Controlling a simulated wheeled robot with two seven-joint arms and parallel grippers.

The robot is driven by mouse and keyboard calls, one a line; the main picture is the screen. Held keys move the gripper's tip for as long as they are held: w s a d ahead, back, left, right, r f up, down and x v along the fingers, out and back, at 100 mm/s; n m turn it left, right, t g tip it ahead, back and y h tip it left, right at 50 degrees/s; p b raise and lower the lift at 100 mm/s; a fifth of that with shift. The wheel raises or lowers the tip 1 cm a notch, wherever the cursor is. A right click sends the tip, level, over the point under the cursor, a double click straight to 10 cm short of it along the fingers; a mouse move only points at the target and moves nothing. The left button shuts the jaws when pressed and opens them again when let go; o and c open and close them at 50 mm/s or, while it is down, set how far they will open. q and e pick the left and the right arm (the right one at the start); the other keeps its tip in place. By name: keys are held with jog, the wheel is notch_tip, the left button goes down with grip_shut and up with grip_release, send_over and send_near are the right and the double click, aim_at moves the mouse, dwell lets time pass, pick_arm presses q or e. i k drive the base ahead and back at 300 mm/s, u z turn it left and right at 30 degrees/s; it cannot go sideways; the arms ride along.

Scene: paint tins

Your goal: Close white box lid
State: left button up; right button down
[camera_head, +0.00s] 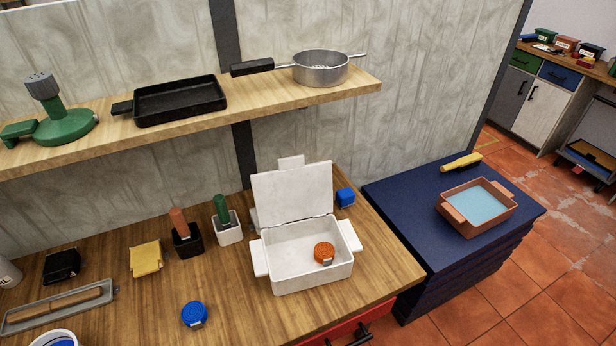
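The white box (312,278) stands on the wooden workbench, right of its middle. Its white lid (292,195) is open and stands up at the back of the box, tilted a little backward, with a tab on its top edge. The box has a handle on each side. An orange round tin (324,253) with a pale label lies inside, toward the right. Neither of my grippers shows in the head view, so I cannot see whether they are open or shut.
Black (187,240) and white (227,228) holders stand to the left. A blue round tin (194,314) lies at front left. A wooden shelf (270,98) with pans overhangs the back. The blue cabinet (395,199) is right.

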aim_at(298, 191)
jog(key=k, duration=0.25)
jog(key=u, duration=3.55)
jog(key=k, duration=2.05)
jog(key=z, duration=1.85)
jog(key=i, duration=0.5)
jog(key=u, duration=0.1)
